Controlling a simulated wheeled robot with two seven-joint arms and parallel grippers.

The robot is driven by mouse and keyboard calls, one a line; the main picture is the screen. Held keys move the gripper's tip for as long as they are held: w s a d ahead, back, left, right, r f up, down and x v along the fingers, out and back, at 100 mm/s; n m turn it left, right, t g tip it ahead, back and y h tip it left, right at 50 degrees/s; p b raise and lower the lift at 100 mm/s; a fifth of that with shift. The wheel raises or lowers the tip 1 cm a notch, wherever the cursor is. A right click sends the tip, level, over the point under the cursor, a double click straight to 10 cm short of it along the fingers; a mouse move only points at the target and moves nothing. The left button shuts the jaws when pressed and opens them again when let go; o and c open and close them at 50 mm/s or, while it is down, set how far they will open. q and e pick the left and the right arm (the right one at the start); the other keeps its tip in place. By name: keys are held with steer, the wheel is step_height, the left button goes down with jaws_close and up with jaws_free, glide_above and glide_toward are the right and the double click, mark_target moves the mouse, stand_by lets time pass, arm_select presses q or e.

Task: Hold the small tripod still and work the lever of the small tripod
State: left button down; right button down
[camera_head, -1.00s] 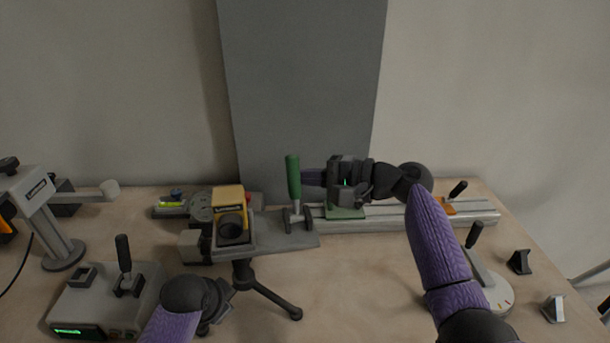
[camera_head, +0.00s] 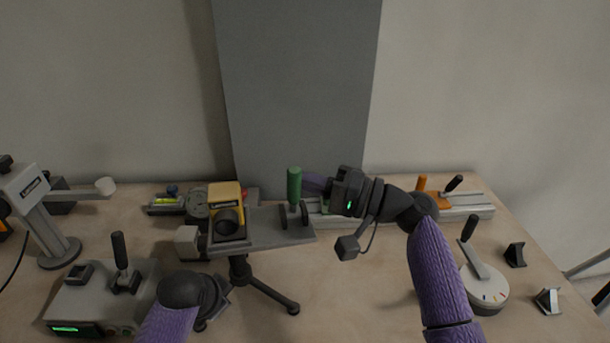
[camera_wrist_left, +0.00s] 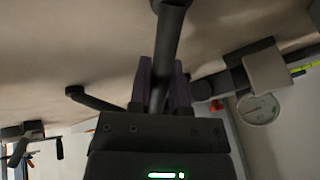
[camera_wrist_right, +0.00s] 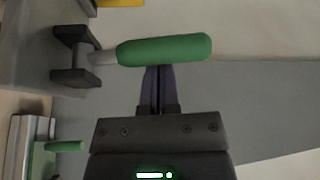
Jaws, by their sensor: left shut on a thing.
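The small tripod (camera_head: 268,231) stands on the table with a grey top plate, a yellow-topped device and dark legs. Its lever (camera_head: 294,184) has a green handle and rises from a dark bracket at the plate's right end. My left gripper (camera_wrist_left: 160,85) is shut on the tripod's dark post below the plate; the post runs between its fingers. My right gripper (camera_head: 308,181) is at the right side of the green handle. In the right wrist view its fingers (camera_wrist_right: 158,72) are together, with tips at the handle (camera_wrist_right: 165,49), not around it. Contact is hard to tell.
A grey box with a black lever (camera_head: 120,262) stands at the front left, a lamp-like stand (camera_head: 45,215) at the far left. Behind the tripod is a rail (camera_head: 466,208) with an orange part. A round dial base with a lever (camera_head: 484,288) and small dark wedges (camera_head: 515,254) are right.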

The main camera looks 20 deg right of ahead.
steer(key=shift+s+f, duration=0.1)
steer(key=shift+s, duration=0.35)
arm_select(q)
steer(key=shift+d, duration=0.1)
stand_by(0.5)
arm_select(e)
steer(key=s+d, duration=0.1)
steer(key=d, duration=0.8)
steer(key=shift+s+d+f, duration=0.2)
steer(key=shift+s, duration=0.05)
